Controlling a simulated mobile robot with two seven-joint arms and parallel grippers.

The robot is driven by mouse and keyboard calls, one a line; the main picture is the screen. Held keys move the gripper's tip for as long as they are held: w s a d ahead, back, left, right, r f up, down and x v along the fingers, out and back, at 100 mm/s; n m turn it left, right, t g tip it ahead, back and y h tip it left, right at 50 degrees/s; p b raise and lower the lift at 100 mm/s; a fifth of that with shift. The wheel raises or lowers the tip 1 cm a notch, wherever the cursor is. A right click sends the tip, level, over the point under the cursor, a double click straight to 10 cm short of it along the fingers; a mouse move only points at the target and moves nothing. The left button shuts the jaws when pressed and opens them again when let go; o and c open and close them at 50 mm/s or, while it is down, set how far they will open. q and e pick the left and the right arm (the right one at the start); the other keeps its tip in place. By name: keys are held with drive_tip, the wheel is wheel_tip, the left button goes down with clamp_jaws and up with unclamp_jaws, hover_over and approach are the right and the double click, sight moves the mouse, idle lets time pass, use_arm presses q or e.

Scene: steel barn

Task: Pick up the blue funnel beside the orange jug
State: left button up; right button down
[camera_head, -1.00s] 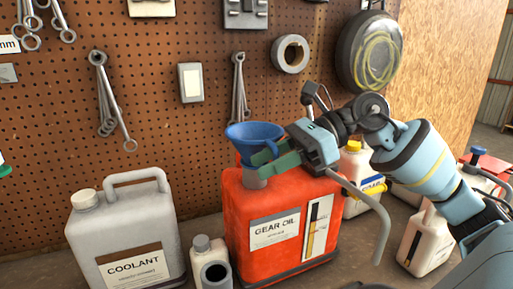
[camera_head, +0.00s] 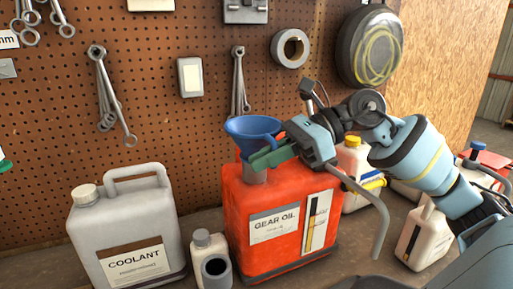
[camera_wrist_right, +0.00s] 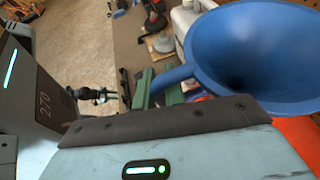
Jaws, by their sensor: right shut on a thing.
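The blue funnel (camera_head: 253,127) shows in the head view just above the grey cap (camera_head: 256,174) of the orange gear oil jug (camera_head: 237,215). Its lower part is hidden by my right gripper. My right gripper (camera_head: 269,157) has green fingers shut on the funnel, reaching in from the right over the jug. I cannot tell whether the funnel touches the jug. My left gripper is not in view.
A grey coolant jug (camera_head: 122,222) stands at left, with a small grey bottle (camera_head: 205,248) beside the orange jug. Pale jugs (camera_head: 425,236) stand at right under my arm. A brown pegboard (camera_head: 150,60) with hanging tools is close behind.

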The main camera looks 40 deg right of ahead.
sight(269, 140)
drive_tip(key=shift+r, duration=0.15)
